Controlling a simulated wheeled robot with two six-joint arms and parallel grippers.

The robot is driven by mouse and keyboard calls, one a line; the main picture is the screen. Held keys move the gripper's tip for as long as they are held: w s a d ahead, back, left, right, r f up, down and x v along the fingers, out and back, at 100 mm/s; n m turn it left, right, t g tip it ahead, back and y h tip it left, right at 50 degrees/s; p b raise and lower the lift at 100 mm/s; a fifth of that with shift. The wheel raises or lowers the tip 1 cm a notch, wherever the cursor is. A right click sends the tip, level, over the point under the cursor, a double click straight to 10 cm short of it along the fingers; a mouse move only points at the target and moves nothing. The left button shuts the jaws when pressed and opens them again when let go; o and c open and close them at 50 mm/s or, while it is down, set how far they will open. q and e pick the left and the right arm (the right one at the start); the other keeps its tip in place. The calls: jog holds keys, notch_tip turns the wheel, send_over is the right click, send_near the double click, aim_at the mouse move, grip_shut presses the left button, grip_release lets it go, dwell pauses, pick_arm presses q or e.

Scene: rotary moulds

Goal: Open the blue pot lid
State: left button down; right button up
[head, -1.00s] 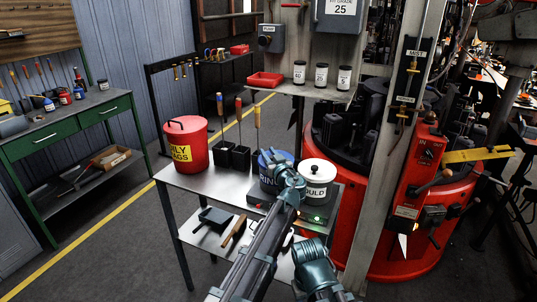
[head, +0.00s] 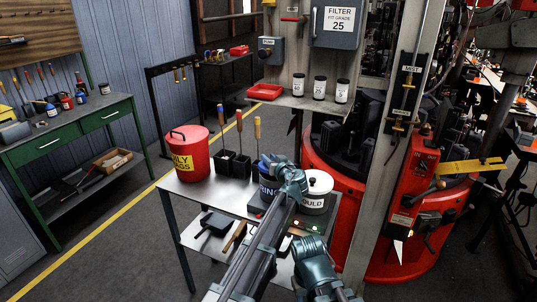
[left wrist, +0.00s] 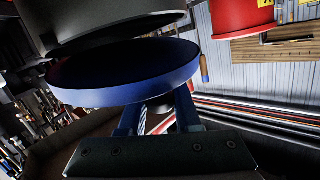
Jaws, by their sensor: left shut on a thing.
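The gripped part is hardly visible. A large grey round body (left wrist: 110,22) is beyond the lid; I cannot tell which pot it is.
A white pot (head: 317,188) stands close on the right. A red pot (head: 190,153) and dark holders with upright tools (head: 237,165) stand on the left. Tools lie on the lower shelf. A red machine (head: 402,240) and post are at right.

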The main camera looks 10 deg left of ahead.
pick_arm(q)
jog(key=r+p, duration=0.1)
jog(key=w+r+m+g+p, duration=0.1)
jog(key=p, duration=0.1)
jog(key=shift+w+d+g, duration=0.2)
jog(key=shift+d+g, duration=0.05)
jog(key=shift+g, duration=0.05)
jog(key=shift+w+d+r+m+g+p, duration=0.2)
jog(key=shift+w+m+g+p, duration=0.35)
jog(key=shift+p, duration=0.9)
pick_arm(e)
notch_tip(320, 180, up, 7)
jog(key=shift+r, duration=0.15)
pick_arm(q)
jog(key=shift+s, duration=0.1)
jog(key=c, duration=0.6)
grip_release()
